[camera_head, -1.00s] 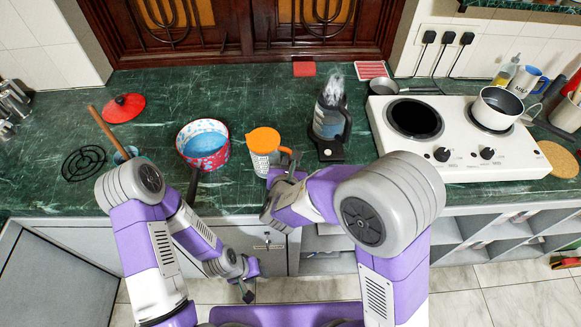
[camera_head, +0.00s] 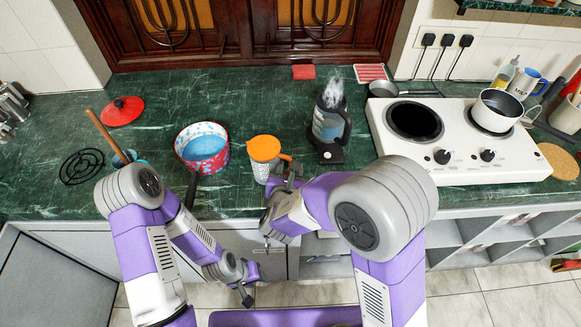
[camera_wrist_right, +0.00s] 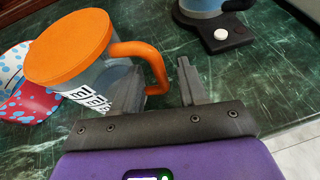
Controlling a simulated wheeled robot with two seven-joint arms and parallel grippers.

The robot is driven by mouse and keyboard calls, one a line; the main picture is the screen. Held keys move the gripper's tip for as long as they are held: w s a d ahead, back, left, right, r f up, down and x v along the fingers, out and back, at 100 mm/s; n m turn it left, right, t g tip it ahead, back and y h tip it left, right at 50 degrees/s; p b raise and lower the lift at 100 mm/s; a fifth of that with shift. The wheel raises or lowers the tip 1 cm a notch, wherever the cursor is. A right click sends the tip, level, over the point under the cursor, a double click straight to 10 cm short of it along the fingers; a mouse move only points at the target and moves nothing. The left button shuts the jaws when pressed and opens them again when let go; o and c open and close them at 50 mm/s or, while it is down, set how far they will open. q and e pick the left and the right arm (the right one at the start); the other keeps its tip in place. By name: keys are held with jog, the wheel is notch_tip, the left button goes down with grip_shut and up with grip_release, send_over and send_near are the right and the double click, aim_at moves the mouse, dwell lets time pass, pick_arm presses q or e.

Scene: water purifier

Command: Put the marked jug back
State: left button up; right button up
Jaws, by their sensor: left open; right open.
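The marked jug (camera_head: 262,169), clear with an orange lid and handle and black-and-white markings, stands upright on the green counter between the red spotted pan and the black appliance. In the right wrist view the jug (camera_wrist_right: 105,78) fills the left half, with its orange handle toward my gripper. My right gripper (camera_wrist_right: 157,72) is open; in that picture the handle's lower end lies between its fingers, and I cannot tell whether they touch it. In the head view my right gripper (camera_head: 287,178) is beside the jug's right side. My left gripper (camera_head: 250,286) is open and empty, low before the cabinets.
The black appliance (camera_head: 331,125) with a bluish clear container stands right of the jug. The spotted pan (camera_head: 203,165) is left, its dark handle pointing forward. A white stove (camera_head: 452,165) with a pot (camera_head: 497,108) is at right. Counter behind the jug is clear.

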jog(key=p+v, duration=0.2)
jog(key=v, duration=0.9)
jog(key=shift+d, duration=0.15)
